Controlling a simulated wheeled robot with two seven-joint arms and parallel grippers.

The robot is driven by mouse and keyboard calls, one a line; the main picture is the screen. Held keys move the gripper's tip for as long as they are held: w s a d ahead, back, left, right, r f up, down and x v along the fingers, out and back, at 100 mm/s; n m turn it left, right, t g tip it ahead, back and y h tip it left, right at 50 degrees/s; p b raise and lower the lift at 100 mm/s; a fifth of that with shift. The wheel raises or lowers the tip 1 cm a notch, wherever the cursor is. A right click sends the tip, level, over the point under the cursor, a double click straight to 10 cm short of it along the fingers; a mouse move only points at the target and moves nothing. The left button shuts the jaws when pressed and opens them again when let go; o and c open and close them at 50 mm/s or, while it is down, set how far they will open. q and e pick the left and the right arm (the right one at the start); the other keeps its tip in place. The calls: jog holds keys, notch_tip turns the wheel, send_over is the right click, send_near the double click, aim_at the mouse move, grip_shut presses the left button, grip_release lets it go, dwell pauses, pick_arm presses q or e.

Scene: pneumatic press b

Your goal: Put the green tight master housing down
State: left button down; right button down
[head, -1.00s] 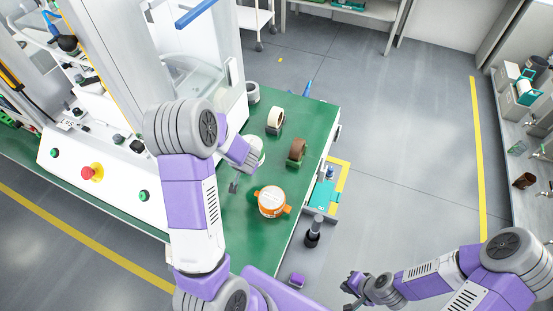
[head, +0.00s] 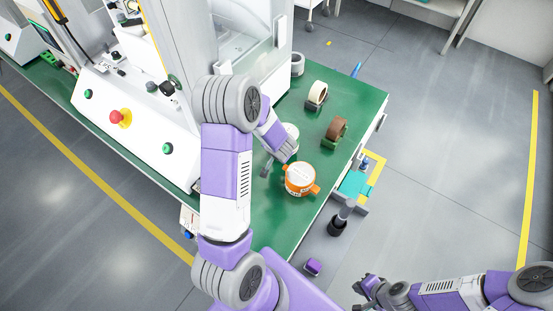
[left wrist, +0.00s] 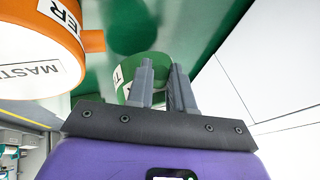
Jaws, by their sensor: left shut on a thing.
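The green tight master housing (left wrist: 128,72) is a green cylinder with a white label, seen in the left wrist view behind and between my left gripper's fingers (left wrist: 160,85). Those fingers are shut on it. In the head view my left arm hides most of it; only its pale top (head: 291,130) shows beside the wrist. The left gripper (head: 268,168) is over the green table there. I cannot tell whether the housing touches the table. My right gripper (head: 362,289) is low at the right, away from the table, too small to read its opening.
An orange housing (head: 300,181) with a white top stands close to the left gripper; it also shows in the left wrist view (left wrist: 40,50). The white press (head: 135,135) is at left.

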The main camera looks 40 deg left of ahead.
pick_arm(q)
jog(key=shift+w+f+b, duration=0.1)
jog(key=shift+f+b, duration=1.1)
jog(key=shift+f, duration=0.7)
jog(key=shift+r, duration=0.1)
jog(key=c, duration=1)
grip_release()
jog(key=p+v, duration=0.6)
jog(key=v, duration=0.6)
jog(key=shift+s, duration=0.2)
jog(key=shift+d, duration=0.1)
